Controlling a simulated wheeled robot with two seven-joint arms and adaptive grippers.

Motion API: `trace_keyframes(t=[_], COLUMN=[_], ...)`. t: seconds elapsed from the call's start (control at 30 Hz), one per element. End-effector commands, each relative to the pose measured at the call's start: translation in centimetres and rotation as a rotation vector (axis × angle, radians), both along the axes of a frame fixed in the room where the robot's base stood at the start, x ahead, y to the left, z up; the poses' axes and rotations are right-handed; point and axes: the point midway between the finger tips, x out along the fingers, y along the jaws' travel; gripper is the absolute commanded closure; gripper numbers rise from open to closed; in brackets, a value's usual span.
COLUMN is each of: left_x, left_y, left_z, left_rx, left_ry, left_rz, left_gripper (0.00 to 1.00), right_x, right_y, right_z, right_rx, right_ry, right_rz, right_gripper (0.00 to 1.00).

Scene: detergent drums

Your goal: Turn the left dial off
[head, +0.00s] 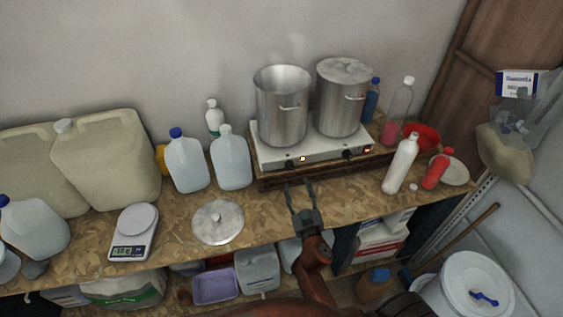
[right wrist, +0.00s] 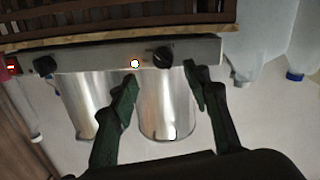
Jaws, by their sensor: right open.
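A white two-burner hot plate (head: 318,152) stands on a wooden riser, with two dark dials on its front panel. The left dial (head: 289,164) is near the panel's left end; an orange-white light glows to its right. The right wrist view is upside down, and there the left dial (right wrist: 163,57) is black and lies just beyond my fingertips. The right dial (right wrist: 45,66) is nearer the red switch. My right gripper (head: 300,187) is open and empty in front of the panel, its fingers (right wrist: 161,76) spread and roughly lined up with the left dial. My left gripper is out of view.
An open steel pot (head: 281,110) and a lidded steel pot (head: 341,100) stand on the hot plate. Water jugs (head: 230,160) stand to its left, a white bottle (head: 401,165) to its right. A round lid (head: 217,222) lies on the bench.

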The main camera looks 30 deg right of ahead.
Motion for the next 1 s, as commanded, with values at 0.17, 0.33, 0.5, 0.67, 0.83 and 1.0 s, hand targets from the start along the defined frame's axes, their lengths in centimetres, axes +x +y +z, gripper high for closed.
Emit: trace_keyframes(t=[0.17, 0.33, 0.5, 0.67, 0.83, 1.0], left_x=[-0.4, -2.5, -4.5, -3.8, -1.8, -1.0], left_y=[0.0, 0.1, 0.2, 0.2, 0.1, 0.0], left_z=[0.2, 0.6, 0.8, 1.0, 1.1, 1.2], left_rx=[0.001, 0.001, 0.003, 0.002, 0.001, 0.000], left_ry=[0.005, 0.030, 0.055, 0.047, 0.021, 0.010], left_rz=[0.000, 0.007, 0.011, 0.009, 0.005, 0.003], left_gripper=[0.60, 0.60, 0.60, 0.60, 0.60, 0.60], right_x=[1.3, 4.2, 6.7, 8.0, 8.2, 8.2], right_y=[0.2, 0.1, -0.5, -1.0, -1.2, -1.2], right_z=[0.1, 0.3, 0.2, 0.1, 0.0, 0.0], right_rx=[-0.004, -0.004, -0.003, -0.003, -0.002, -0.002], right_ry=[-0.003, -0.005, -0.004, -0.004, -0.003, -0.003], right_rz=[0.013, 0.023, 0.025, 0.023, 0.021, 0.021], right_gripper=[0.56, 0.56, 0.56, 0.56, 0.56, 0.57])
